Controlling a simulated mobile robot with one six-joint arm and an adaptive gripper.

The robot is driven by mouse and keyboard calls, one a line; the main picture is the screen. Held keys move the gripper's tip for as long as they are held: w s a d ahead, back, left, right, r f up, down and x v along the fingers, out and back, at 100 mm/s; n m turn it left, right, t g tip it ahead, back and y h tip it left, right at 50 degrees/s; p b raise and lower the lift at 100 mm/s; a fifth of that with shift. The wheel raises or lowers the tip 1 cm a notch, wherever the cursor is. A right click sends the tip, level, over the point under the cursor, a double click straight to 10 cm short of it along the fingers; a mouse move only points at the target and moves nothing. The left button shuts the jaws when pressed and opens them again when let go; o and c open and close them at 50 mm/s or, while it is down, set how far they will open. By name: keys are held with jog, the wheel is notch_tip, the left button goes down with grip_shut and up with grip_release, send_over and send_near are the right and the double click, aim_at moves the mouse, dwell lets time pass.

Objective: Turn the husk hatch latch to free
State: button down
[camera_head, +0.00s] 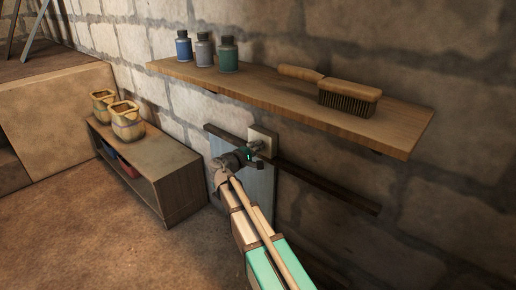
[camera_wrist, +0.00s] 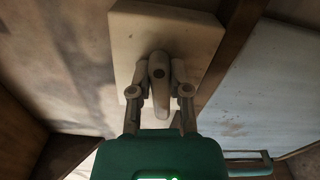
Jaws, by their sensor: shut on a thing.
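The latch is a grey lever (camera_wrist: 158,70) on a pale square plate (camera_wrist: 192,38), fixed to the wall at the hatch. In the wrist view the lever points toward my gripper. The plate also shows in the head view (camera_head: 262,133). The hatch is a pale blue-grey panel (camera_head: 261,183), also at the right of the wrist view (camera_wrist: 265,75). My gripper (camera_wrist: 160,85) is shut on the lever, one finger on each side of it. In the head view my gripper (camera_head: 256,150) and arm partly hide the lever and the hatch.
A wooden shelf (camera_head: 280,96) juts out above the hatch, with several bottles (camera_head: 204,52) and a brush (camera_head: 348,95) on it. A dark rail (camera_head: 330,188) runs along the wall. A low bench (camera_head: 180,182) with two baskets (camera_head: 127,122) stands at left. The front-left floor is clear.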

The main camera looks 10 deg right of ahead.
jog(key=shift+s+f+m, duration=0.1)
jog(key=shift+f+m, duration=0.15)
jog(key=shift+m, duration=0.85)
jog(key=c, duration=0.6)
grip_release()
jog(key=shift+v, duration=6)
